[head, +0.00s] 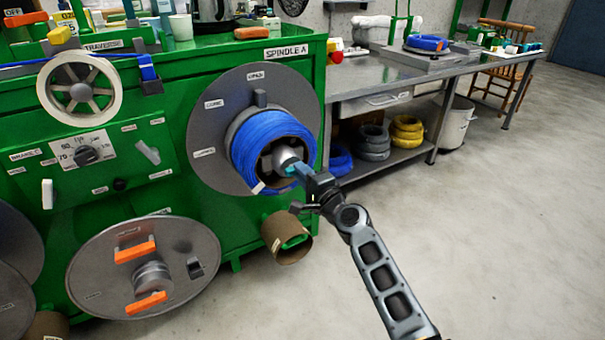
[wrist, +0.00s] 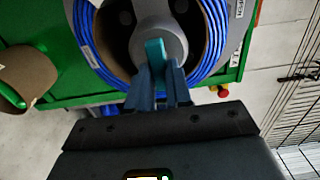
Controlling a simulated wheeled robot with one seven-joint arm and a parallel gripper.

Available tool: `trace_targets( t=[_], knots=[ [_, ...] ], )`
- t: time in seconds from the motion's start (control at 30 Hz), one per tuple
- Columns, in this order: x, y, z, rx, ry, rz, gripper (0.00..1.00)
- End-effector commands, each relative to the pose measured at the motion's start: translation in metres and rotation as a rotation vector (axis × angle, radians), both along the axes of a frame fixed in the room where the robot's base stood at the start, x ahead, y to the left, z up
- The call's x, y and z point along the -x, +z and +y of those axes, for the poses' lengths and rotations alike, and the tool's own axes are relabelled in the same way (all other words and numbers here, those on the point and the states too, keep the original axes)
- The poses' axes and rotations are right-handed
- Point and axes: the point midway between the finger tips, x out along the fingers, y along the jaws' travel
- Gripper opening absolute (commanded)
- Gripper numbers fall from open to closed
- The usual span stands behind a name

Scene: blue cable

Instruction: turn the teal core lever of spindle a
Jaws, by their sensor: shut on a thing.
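Spindle A carries a coil of blue cable (head: 262,138) on a grey disc (head: 207,125) on the front of the green machine. The coil also shows in the wrist view (wrist: 88,48). The teal core lever (wrist: 155,55) sticks out from the grey hub (wrist: 160,25) at the coil's centre. My gripper (wrist: 158,88) is shut on the teal lever, one finger on each side of it. In the head view my gripper (head: 303,175) reaches the hub from the lower right and partly hides the lever.
A lower disc with orange handles (head: 136,250) sits at the left. A cardboard tube (head: 285,240) is below the spindle and shows in the wrist view (wrist: 25,75). A metal workbench (head: 375,78) stands behind; the floor at right is clear.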

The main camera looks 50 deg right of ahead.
Motion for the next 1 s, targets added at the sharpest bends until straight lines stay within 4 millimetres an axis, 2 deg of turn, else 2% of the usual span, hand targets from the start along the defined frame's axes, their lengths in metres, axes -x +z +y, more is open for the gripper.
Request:
trace_targets(
  t=[0.37,0.4,0.6,0.63,0.87,1.0],
  knots=[
    [0.0008,-0.0017,-0.0008,-0.007,-0.002,0.000,0.00],
    [0.0010,-0.0018,-0.0008,-0.006,-0.002,0.000,0.23],
    [0.0005,-0.0011,-0.0005,-0.005,-0.001,0.000,0.42],
    [0.0004,-0.0010,-0.0004,-0.005,-0.001,0.000,0.45],
    [0.0007,-0.0007,0.0000,-0.004,-0.001,0.000,0.45],
    [0.0097,-0.0007,0.0025,-0.003,-0.001,0.000,0.45]
  ],
)
